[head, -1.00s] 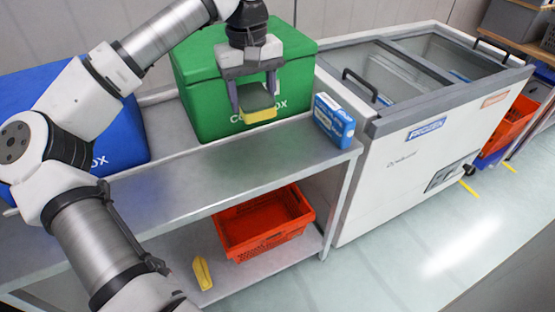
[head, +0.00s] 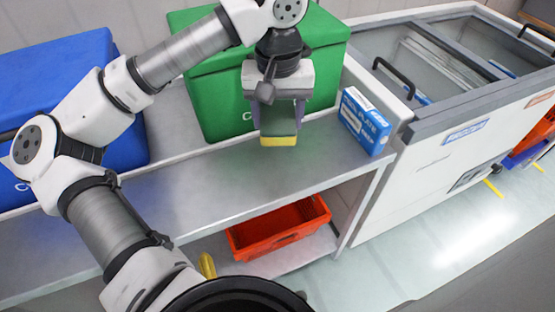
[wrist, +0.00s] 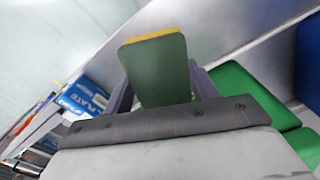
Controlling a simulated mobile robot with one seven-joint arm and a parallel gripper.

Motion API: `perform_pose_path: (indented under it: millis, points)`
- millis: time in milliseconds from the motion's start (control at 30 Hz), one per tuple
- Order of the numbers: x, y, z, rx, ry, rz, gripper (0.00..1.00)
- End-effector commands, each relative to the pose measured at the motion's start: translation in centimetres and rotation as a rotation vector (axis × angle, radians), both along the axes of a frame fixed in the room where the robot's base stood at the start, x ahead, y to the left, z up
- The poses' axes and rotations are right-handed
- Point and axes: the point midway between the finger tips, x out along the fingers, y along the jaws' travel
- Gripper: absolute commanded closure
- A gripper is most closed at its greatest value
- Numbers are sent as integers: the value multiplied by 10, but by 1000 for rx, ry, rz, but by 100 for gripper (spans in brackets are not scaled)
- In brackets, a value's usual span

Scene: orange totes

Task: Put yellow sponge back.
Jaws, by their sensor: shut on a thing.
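The yellow sponge (head: 279,138) has a dark green scouring side and is held between the fingers of my gripper (head: 279,122). It hangs above the metal shelf top, in front of the green cooler box. In the wrist view the sponge (wrist: 156,70) shows its green face, with a yellow edge at the far end, and my gripper (wrist: 158,85) has a finger on each side of it. The sponge is clear of the shelf surface as far as I can see.
A blue plate box (head: 365,121) stands at the right end of the shelf top (head: 220,185). A green cooler box (head: 210,95) and a blue cooler box (head: 60,100) stand behind. An orange tote (head: 280,230) and a yellow item (head: 207,265) are on the lower shelf. A freezer (head: 440,160) adjoins at right.

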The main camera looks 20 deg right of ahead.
Motion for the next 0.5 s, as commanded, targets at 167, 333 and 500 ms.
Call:
perform_pose_path:
  millis: [167,333,500]
  points:
    - [-1,0,-48,-1,5,0,60]
    - [-1,0,-83,-2,3,0,60]
    - [0,0,-98,-1,1,1,60]
